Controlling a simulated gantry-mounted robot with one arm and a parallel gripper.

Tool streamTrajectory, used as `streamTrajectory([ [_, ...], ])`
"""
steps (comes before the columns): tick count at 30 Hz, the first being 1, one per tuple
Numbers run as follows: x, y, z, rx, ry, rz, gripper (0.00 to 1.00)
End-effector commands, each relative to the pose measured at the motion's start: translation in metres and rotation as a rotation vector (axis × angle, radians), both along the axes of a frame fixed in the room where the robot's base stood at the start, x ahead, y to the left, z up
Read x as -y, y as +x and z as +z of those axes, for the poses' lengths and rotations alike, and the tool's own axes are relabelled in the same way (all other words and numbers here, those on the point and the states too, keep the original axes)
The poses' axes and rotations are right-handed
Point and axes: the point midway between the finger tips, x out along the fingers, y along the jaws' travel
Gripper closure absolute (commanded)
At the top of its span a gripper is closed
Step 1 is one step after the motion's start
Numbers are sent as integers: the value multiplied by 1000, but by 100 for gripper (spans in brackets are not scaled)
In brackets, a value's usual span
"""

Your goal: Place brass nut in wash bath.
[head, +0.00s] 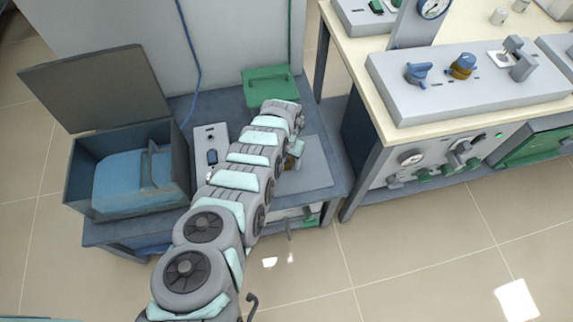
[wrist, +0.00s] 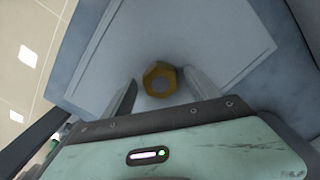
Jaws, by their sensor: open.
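The brass nut (wrist: 148,74) is a hexagonal ring with a grey centre, lying on a pale grey plate (wrist: 210,38). In the wrist view it shows between the tips of my open gripper (wrist: 160,78), with gaps on both sides. I cannot tell how far the tips are above the plate. In the head view my gripper (head: 297,150) is over the plate (head: 313,172), with a brass patch beside it, mostly hidden by my arm. The wash bath (head: 82,180) is an open grey box with blue liquid at the left, its lid raised at the back.
A small switch box (head: 205,140) stands between bath and plate. A wire handle (head: 148,165) rises in the bath. A green tray (head: 268,82) lies behind my gripper. A bench with a knobbed control panel (head: 440,95) stands to the right.

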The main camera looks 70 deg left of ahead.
Motion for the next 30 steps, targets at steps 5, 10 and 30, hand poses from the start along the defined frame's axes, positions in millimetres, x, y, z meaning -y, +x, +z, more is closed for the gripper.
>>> streamTrajectory([
  [5, 0, 0, 1, 0, 0, 0, 40],
  [10, 0, 0, 1, 0, 0, 0, 54],
  [30, 0, 0, 1, 0, 0, 0, 100],
])
